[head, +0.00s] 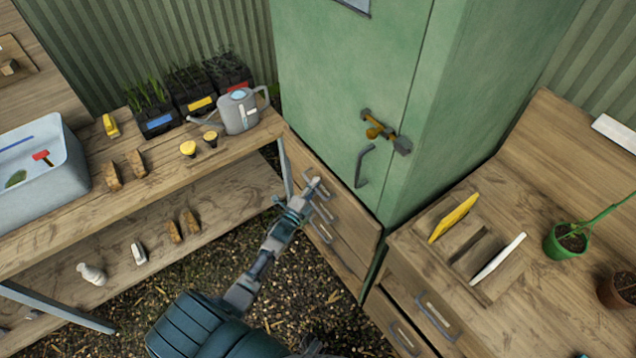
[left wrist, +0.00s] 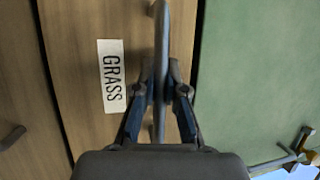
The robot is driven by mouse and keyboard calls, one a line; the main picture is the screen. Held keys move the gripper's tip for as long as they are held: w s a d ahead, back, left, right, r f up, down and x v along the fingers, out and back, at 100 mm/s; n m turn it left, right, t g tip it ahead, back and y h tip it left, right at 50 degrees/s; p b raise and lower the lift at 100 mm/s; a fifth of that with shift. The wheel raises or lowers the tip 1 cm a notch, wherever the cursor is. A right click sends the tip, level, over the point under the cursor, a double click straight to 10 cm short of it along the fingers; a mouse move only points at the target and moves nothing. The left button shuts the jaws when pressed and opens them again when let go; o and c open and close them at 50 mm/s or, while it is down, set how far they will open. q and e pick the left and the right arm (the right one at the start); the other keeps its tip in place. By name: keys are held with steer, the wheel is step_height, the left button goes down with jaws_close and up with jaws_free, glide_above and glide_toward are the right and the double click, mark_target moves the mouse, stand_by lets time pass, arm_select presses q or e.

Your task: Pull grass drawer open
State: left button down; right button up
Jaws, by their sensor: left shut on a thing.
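The grass drawer shows in the left wrist view as a wooden front (left wrist: 80,30) with a white label (left wrist: 112,77) reading GRASS. Its grey bar handle (left wrist: 161,45) runs up the middle of that view. My left gripper (left wrist: 160,92) is shut on this handle, one finger on each side of the bar. In the head view my left gripper (head: 308,192) is at the upper part of the wooden drawer stack, beside the green cabinet. The gripper hides part of the drawer front there, and I cannot tell any gap around it. My right gripper is not in view.
The green cabinet (head: 335,80) with a yellow latch (head: 374,131) and grey handle (head: 363,165) stands right of the drawer stack. A workbench (head: 185,145) with a watering can (head: 238,112) is left. More drawers (head: 438,315) are at the lower right. Gravelly ground lies below.

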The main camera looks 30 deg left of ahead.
arm_select(q)
steer(key=s+a+p, duration=0.2)
steer(key=s+a, duration=0.3)
steer(key=s, duration=0.7)
steer(key=s+a+p, duration=0.3)
steer(key=s+a, duration=0.2)
steer(key=s, duration=0.8)
steer(key=shift+a, duration=0.3)
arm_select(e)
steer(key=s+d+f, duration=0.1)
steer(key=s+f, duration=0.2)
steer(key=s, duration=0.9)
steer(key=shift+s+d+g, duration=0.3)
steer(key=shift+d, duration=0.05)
arm_select(q)
steer(key=shift+f, duration=0.1)
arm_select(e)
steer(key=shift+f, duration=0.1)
arm_select(q)
steer(key=c, duration=1.2)
jaws_free()
steer(key=shift+w, duration=0.1)
steer(key=shift+w+a+f, duration=0.1)
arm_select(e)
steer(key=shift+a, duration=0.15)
arm_select(q)
steer(key=shift+a, duration=0.1)
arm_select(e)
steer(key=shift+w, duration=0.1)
